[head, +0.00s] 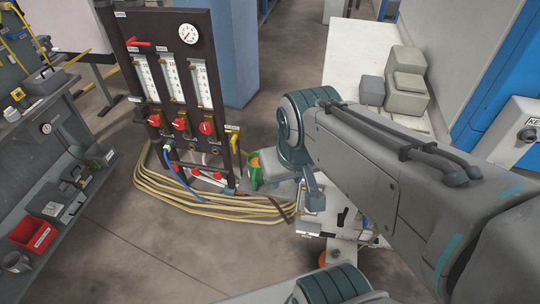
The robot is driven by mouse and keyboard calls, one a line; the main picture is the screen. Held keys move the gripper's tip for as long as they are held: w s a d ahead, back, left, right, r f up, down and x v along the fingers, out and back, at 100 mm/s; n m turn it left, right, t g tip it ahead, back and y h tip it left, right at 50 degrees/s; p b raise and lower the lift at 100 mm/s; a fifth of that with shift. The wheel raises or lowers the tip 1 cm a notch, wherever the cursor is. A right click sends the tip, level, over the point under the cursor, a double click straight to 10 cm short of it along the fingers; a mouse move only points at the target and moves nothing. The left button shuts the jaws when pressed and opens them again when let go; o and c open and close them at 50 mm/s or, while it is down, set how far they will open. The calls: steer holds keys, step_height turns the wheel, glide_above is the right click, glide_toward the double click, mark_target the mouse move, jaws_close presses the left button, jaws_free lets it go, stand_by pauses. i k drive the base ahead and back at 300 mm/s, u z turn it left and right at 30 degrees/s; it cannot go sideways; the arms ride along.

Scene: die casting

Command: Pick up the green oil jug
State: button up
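My grey and teal arm reaches in from the right and bends down beside the container.
The dark gauge panel (127,40) stands left of the container. Coiled yellow hoses (160,205) lie around its base. A grey workbench (50,265) with a red bin (33,234) is at left. A white table (345,75) with grey blocks (405,92) stands behind my arm. Floor at front left is clear.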

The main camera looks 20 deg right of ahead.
mark_target(257, 173)
steer(key=z, duration=0.1)
steer(key=i, duration=0.95)
steer(key=u, duration=0.05)
steer(key=k, duration=1.35)
steer(key=z, duration=0.2)
steer(key=i, duration=0.9)
steer(key=u, duration=0.45)
